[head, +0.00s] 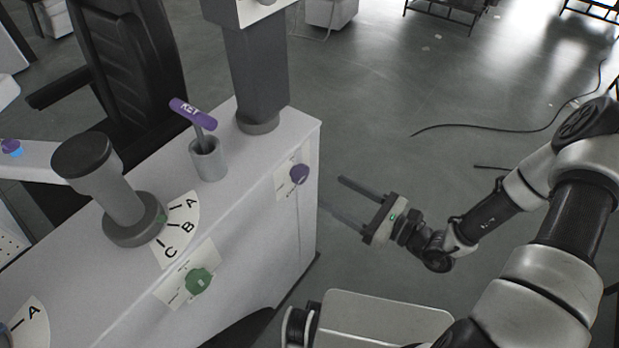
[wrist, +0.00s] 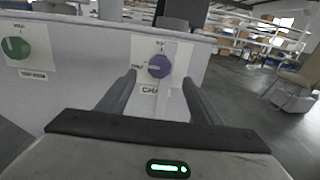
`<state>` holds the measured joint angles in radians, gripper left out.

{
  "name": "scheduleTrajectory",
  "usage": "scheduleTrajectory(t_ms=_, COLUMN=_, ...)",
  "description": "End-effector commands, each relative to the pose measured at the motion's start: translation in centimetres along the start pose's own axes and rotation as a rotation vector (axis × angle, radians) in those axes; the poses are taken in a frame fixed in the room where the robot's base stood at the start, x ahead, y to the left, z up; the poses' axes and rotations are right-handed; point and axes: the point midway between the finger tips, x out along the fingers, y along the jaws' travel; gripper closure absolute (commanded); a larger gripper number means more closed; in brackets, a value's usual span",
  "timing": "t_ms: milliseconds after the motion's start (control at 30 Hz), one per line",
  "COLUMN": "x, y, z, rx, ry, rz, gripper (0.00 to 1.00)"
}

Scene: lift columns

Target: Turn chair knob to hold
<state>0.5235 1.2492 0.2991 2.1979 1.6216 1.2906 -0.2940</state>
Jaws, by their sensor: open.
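The chair knob is a round purple knob (head: 299,174) on a pale label plate at the right end of the white console's front face.
A green knob (head: 198,281) on its own plate is left of the purple one. On the console (head: 240,215) stand a grey lever (head: 97,180), a purple key (head: 193,112) in a socket and a dark column (head: 257,75). Floor right of the console is open, with cables.

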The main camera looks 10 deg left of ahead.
Motion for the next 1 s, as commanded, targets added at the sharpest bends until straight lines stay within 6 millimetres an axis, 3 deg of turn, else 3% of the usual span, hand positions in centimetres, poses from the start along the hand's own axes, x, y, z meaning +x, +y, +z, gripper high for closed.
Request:
scheduleTrajectory(t_ms=200, x=4.8, y=0.1, z=-0.1, rx=-0.001, ry=-0.001, rz=0.005, gripper=0.41)
scheduleTrajectory(t_ms=400, x=7.8, y=0.1, z=-0.1, rx=0.0, ry=0.0, rz=0.003, gripper=0.41)
scheduleTrajectory(t_ms=600, x=8.9, y=0.0, z=0.0, rx=0.0, ry=0.001, rz=0.001, gripper=0.41)
scheduleTrajectory(t_ms=867, x=9.0, y=0.0, z=0.0, rx=0.0, ry=0.001, rz=0.001, gripper=0.41)
scheduleTrajectory(t_ms=1000, x=9.0, y=0.0, z=0.0, rx=0.0, ry=0.001, rz=0.001, gripper=0.64)
